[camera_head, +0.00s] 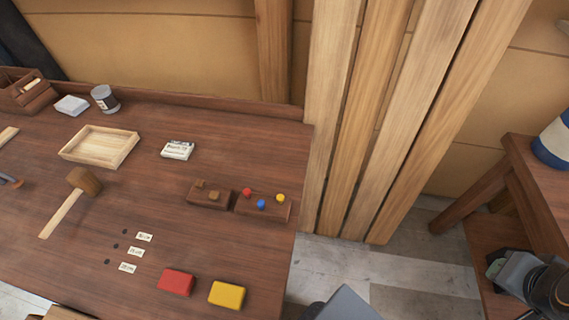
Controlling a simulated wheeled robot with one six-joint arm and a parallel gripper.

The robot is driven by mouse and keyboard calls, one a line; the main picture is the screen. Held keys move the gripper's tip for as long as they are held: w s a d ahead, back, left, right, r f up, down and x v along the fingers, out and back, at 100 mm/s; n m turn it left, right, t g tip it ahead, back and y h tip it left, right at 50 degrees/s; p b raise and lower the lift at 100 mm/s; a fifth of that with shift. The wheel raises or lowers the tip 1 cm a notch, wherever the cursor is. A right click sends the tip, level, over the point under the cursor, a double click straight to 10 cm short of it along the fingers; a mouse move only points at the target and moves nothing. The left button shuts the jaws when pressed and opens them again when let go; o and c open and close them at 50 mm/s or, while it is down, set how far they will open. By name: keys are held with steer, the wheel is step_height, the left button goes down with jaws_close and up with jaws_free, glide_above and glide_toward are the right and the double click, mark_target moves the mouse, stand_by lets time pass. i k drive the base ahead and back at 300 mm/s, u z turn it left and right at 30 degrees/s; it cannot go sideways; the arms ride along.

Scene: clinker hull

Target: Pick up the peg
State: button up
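Small round pegs with coloured heads stand in a brown wooden block on the right side of the workbench: a red one (247,191), a blue one (261,204) and a yellow one (280,198). The wooden block (245,208) sits near the bench's right edge. A second, similar block (196,200) touches or nearly touches it on the left and carries two small brown pieces (214,195). I cannot tell which of these is the task's peg. My gripper is not recognisable in this view.
A mallet (84,181), an empty wooden tray (98,147), a small box (178,150), a can (104,98), a red block (176,282) and a yellow block (227,294) are on the bench. Tall planks (385,120) stand behind its right end. Floor (400,270) shows between bench and right-hand table.

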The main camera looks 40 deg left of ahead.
mark_target(247, 191)
steer(key=i, duration=0.55)
steer(key=u, duration=1.25)
steer(key=i, duration=1.75)
steer(key=u, duration=4)
